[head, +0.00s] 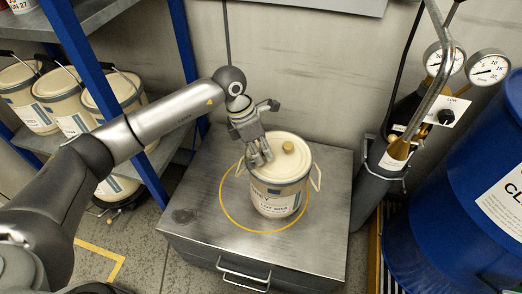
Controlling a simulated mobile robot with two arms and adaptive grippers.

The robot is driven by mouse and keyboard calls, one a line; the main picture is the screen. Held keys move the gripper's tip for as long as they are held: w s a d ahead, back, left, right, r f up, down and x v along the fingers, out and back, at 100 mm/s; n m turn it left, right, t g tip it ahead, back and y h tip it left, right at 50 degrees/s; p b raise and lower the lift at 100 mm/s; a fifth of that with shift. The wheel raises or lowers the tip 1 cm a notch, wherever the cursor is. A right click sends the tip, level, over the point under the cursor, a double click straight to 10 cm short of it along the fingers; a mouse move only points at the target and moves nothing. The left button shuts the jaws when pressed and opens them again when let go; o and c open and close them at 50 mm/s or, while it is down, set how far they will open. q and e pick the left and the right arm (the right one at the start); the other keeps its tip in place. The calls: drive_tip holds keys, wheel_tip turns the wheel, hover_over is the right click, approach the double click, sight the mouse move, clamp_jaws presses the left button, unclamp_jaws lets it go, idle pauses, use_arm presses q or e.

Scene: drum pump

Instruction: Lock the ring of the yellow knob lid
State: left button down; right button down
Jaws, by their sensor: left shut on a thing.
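A cream pail (276,200) with a label stands upright on a metal cabinet. Its cream lid (272,172) is seated on top, with a small yellow-tan knob (288,147) at the back right. My left gripper (260,160) points down at the lid's left back edge, with its fingers shut on part of the ring there. The fingers hide that part, so I cannot tell its shape or whether the ring's lever is open. Wire handle loops stick out at both sides of the pail. My right gripper is not in view.
A yellow circle marks the metal cabinet top (205,222) around the pail. A blue-framed shelf (85,60) with several pails stands at left. A grey cylinder (378,185) with gauges and a blue drum (450,225) stand at right. The wall is close behind.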

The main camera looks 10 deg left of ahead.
use_arm(q)
drive_tip(key=c, duration=1.6)
unclamp_jaws()
drive_tip(key=shift+o, duration=0.2)
drive_tip(key=shift+r, duration=0.1)
drive_tip(key=v, duration=1.2)
